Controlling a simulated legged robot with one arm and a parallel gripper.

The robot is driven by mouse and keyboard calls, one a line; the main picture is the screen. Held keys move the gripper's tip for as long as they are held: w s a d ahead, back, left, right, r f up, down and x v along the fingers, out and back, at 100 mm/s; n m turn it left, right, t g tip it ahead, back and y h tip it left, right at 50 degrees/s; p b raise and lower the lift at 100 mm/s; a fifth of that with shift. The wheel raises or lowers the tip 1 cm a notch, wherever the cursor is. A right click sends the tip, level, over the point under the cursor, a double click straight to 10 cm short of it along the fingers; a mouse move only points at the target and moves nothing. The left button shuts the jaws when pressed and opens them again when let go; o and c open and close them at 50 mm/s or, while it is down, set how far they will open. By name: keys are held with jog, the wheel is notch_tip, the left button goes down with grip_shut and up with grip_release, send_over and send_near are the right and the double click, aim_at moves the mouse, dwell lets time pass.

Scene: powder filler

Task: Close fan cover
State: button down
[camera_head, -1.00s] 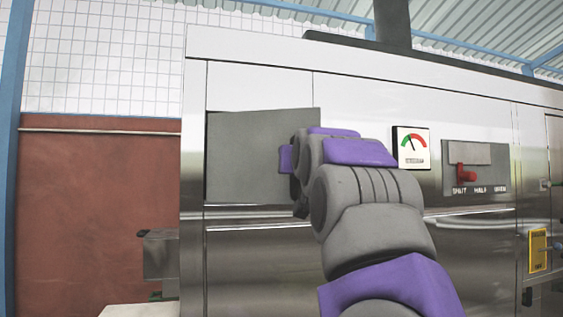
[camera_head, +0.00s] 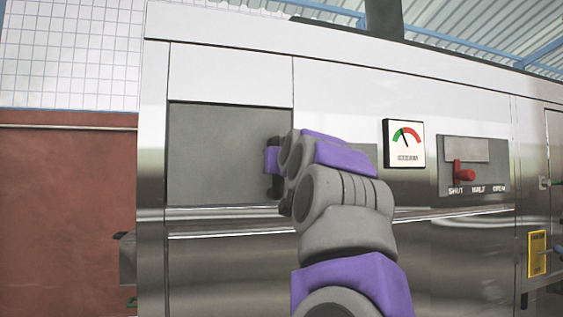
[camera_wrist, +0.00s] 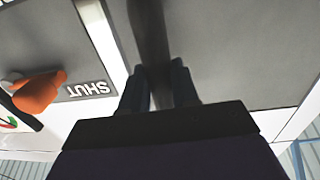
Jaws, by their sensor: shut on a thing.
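The fan cover (camera_head: 215,150) is a plain grey square panel at the left of the steel machine front in the head view. It looks flush with the panels around it. My gripper (camera_head: 272,165) is at its right side, and my wrist hides part of that edge. In the wrist view the grey cover surface (camera_wrist: 225,50) fills the right. A dark upright handle bar (camera_wrist: 150,30) runs down between my two fingers (camera_wrist: 160,90), which are shut on it. The exact contact is dark and hard to make out.
Right of the cover are a red-green dial gauge (camera_head: 404,144) and a red lever (camera_head: 465,173) on a plate marked SHUT. A yellow label (camera_head: 537,254) is farther right. The machine's steel front (camera_head: 330,90) stands close ahead.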

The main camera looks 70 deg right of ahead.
jog(key=shift+w+r, duration=0.1)
jog(key=shift+r, duration=0.3)
